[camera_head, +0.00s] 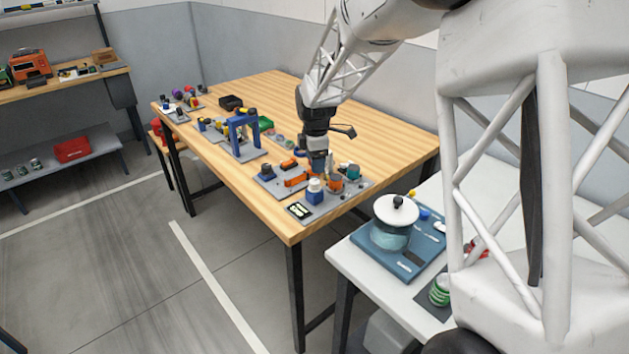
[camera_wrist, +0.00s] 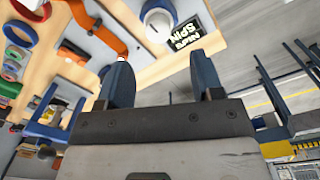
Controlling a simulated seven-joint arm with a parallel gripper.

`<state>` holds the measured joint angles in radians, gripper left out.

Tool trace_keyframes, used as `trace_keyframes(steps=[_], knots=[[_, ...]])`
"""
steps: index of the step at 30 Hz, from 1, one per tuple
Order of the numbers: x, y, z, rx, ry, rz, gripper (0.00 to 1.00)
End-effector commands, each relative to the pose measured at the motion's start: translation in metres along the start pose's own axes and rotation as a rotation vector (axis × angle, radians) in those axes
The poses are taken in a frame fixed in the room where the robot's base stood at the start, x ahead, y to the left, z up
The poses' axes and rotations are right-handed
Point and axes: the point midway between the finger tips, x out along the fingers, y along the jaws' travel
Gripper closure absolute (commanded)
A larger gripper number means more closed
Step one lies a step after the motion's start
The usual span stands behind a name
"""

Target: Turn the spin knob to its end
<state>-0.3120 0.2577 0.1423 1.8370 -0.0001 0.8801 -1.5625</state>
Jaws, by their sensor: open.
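The spin knob appears to be the white-topped blue round piece (camera_head: 315,189) at the near end of the wooden table; in the wrist view its white top (camera_wrist: 158,20) shows at the upper edge, partly cut off. My gripper (camera_head: 320,172) points down just behind the knob. In the wrist view my gripper's two fingers (camera_wrist: 160,65) stand apart with nothing between them. I cannot tell their exact height above the board.
An orange piece (camera_head: 295,179), an orange-and-grey piece (camera_head: 337,183) and a teal knob (camera_head: 353,172) stand close by. A blue arch (camera_head: 242,135) stands farther left. A white table (camera_head: 350,262) with a lidded pot (camera_head: 392,232) stands at right. The table's back right is clear.

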Motion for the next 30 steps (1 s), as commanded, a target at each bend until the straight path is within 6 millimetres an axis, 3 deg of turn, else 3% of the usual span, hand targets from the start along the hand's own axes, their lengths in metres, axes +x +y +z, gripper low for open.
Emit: trace_keyframes(steps=[17, 30], knots=[[0.006, 0.002, -0.002, -0.010, 0.000, -0.001, 0.39], [0.051, 0.002, -0.002, -0.010, 0.000, -0.001, 0.39]])
